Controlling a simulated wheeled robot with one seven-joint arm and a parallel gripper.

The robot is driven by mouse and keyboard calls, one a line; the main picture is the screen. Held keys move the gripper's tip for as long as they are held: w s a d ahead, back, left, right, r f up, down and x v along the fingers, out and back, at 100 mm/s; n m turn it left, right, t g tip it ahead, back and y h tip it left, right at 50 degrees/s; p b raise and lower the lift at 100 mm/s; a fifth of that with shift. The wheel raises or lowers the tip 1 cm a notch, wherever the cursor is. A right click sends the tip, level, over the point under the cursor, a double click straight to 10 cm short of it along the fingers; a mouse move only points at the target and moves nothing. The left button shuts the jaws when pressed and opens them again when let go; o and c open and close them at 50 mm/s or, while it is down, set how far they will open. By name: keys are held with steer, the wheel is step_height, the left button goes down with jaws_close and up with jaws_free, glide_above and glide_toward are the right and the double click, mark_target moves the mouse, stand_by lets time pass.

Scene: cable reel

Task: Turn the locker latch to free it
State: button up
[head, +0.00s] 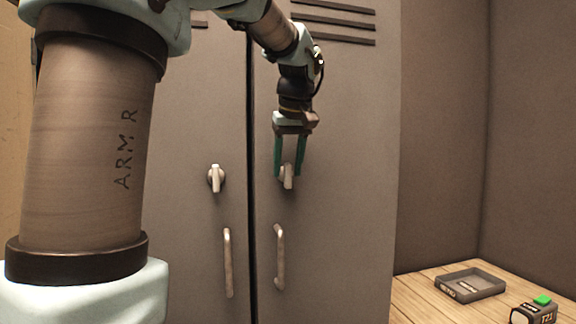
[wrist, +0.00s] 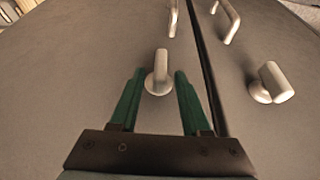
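The locker (head: 340,220) has two grey-brown doors, each with a pale turn latch above a bar handle. The right door's latch (head: 288,176) sits between the two green fingers of my gripper (head: 288,172). In the wrist view this latch (wrist: 159,74) stands between the fingertips of my gripper (wrist: 158,78), with a gap on both sides. My gripper is open and does not appear to grip it. The latch lever looks close to upright.
Vertical bar handles (head: 279,257) and (head: 228,262) sit below the latches, near the dark gap between the doors. At the lower right, a wooden table (head: 415,295) holds a grey tray (head: 482,284) and a dark box with a green top (head: 535,311).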

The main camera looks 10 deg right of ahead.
jaws_close()
stand_by(0.5)
steer(key=y+p, duration=0.2)
steer(key=shift+d+r+p, duration=0.15)
steer(key=shift+d+p, duration=0.2)
steer(key=shift+p, duration=0.05)
steer(key=shift+w+d+f+m+y+p, duration=0.1)
steer(key=shift+d+f+m+y+p, duration=0.6)
steer(key=shift+y, duration=1.75)
steer(key=shift+a+f+m+y+p, duration=0.2)
steer(key=shift+m+y+p, duration=0.55)
steer(key=shift+y+p, duration=1.25)
steer(key=shift+w+d+f+m+y+p, duration=0.1)
steer(key=shift+d+f+m+y+p, duration=0.55)
steer(key=shift+y, duration=2.3)
steer(key=shift+a+r, duration=0.1)
steer(key=shift+a, duration=0.1)
